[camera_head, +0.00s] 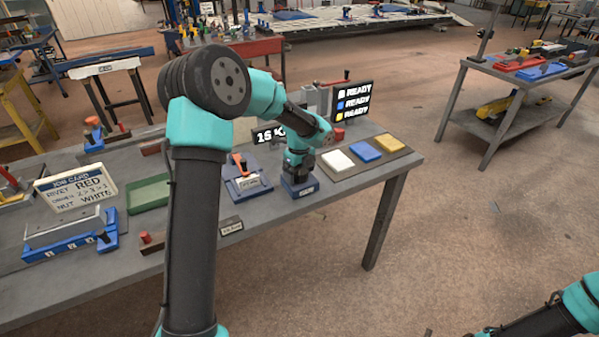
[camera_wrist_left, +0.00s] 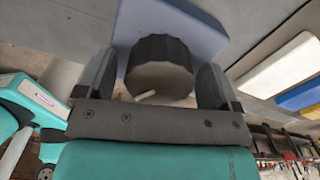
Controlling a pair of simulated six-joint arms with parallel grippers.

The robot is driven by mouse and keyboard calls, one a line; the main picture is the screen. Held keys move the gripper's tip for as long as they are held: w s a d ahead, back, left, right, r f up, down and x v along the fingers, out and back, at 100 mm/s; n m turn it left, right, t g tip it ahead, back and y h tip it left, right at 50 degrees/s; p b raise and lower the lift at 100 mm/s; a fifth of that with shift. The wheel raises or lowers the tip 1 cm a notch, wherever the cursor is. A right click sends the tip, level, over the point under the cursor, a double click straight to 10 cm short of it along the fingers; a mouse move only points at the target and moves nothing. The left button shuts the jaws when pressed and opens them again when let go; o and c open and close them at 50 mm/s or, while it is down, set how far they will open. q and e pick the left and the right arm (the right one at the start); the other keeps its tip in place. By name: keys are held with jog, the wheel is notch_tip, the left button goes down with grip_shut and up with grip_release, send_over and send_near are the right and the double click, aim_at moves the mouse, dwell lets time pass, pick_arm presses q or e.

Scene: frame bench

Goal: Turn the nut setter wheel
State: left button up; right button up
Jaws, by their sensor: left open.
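The nut setter wheel is a dark grey ribbed knob with a light mark on its face (camera_wrist_left: 160,72), on a blue base (camera_wrist_left: 195,22). In the head view the blue base (camera_head: 300,191) sits near the bench's front edge, and my gripper hides most of the wheel. My left gripper (camera_wrist_left: 163,82) is open, with one finger on each side of the wheel. I cannot tell whether the fingers touch it. It also shows above the base in the head view (camera_head: 298,175). Only part of my right arm shows at the lower right; its gripper is out of view.
White (camera_head: 338,161), blue (camera_head: 365,150) and yellow (camera_head: 389,143) pads lie right of the wheel. A READY panel (camera_head: 354,102) stands behind. A blue fixture with an orange handle (camera_head: 246,183), a green tray (camera_head: 150,194) and a job card reading NUT WHITE (camera_head: 76,190) are left.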

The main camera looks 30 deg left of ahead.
pick_arm(q)
notch_tip(320, 180, up, 17)
jog(key=shift+r, duration=0.2)
dwell(0.7)
